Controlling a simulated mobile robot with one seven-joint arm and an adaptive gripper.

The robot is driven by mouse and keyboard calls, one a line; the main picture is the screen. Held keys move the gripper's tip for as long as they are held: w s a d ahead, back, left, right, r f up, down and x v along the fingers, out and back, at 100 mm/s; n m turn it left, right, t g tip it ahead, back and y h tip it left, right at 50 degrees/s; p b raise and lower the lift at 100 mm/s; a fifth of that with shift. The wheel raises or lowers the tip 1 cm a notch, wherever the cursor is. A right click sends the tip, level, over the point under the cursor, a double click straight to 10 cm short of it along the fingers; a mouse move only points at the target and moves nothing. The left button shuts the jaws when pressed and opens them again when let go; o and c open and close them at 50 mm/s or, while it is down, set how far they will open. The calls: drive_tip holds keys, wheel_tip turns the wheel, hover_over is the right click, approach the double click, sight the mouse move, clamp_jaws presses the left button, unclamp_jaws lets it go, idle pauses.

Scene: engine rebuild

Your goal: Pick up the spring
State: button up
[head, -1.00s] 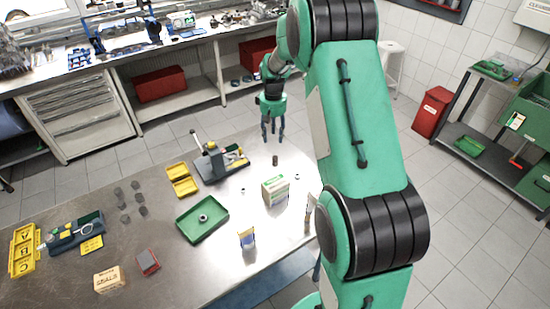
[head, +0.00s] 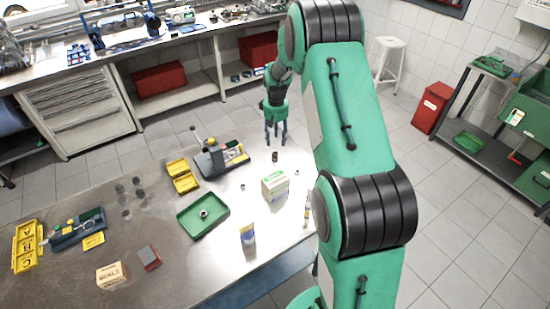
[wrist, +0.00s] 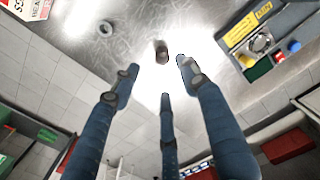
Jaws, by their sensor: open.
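A small dark upright cylinder (head: 275,157), which looks like the spring, stands on the metal table near its far edge. It also shows in the wrist view (wrist: 162,52), just beyond the fingertips, roughly midway between the two side fingers. Its coils are too small to make out. My gripper (head: 276,141) hangs pointing down above and slightly behind the cylinder. In the wrist view its three blue fingers (wrist: 159,78) are spread and empty, apart from the cylinder.
A white and green box (head: 275,184) stands close in front. Small rings (head: 242,187) lie nearby. A green tray (head: 203,215) and a blue-white carton (head: 247,235) stand nearer. Bare table surrounds the cylinder.

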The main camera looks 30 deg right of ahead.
hover_over(275, 157)
drive_tip(key=d, duration=0.1)
drive_tip(key=shift+w+f, duration=0.2)
drive_tip(key=shift+f, duration=1.25)
drive_tip(key=shift+w+f, duration=0.15)
drive_tip(key=shift+f, duration=1.25)
drive_tip(key=shift+w+a+f, duration=0.1)
drive_tip(key=shift+w+f, duration=0.05)
drive_tip(key=shift+f, duration=2.5)
clamp_jaws()
